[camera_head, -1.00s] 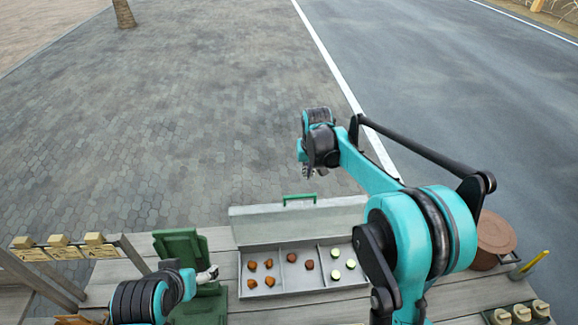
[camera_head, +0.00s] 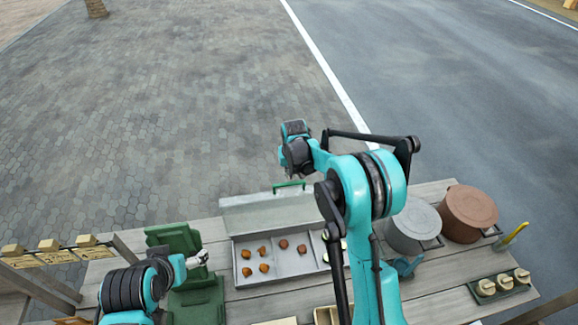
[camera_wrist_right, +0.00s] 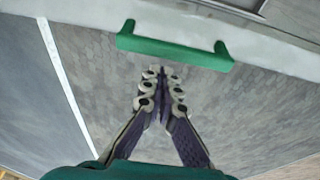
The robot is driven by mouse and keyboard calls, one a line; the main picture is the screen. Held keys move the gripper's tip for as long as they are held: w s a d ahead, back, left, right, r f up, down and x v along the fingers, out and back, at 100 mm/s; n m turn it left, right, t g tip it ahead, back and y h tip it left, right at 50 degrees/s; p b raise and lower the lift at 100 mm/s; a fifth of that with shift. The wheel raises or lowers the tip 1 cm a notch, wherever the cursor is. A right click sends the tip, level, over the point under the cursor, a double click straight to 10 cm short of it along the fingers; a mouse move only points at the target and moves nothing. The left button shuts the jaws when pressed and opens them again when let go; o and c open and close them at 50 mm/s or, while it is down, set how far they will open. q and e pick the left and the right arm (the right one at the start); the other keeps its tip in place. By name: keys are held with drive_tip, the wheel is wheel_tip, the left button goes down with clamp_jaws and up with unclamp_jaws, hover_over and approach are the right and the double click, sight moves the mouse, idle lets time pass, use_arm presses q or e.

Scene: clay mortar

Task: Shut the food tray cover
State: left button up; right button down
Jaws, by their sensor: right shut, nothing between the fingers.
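The grey food tray (camera_head: 236,284) sits on the wooden table with its cover (camera_head: 260,215) open, tilted up at the far side. A green handle (camera_head: 289,185) is on the cover's far edge. The tray holds orange-brown pieces (camera_head: 263,268) on the left, reddish ones (camera_head: 283,244) in the middle and pale ones on the right, partly behind my right arm. My right gripper (camera_head: 303,172) is beyond the cover near the handle. In the right wrist view its fingers (camera_wrist_right: 162,85) are shut and empty, just short of the green handle (camera_wrist_right: 175,46). My left gripper (camera_head: 201,258) is left of the tray; its jaws are too small to read.
A green folding object (camera_head: 175,238) stands left of the tray. A grey pot (camera_head: 414,226) and a brown pot (camera_head: 468,212) stand to the right. A small green tray (camera_head: 487,293) with pale pieces is at the front right. Beyond the table is open pavement.

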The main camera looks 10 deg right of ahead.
drive_tip(key=shift+s+r, duration=0.1)
drive_tip(key=shift+s, duration=0.6)
drive_tip(key=shift+s, duration=0.1)
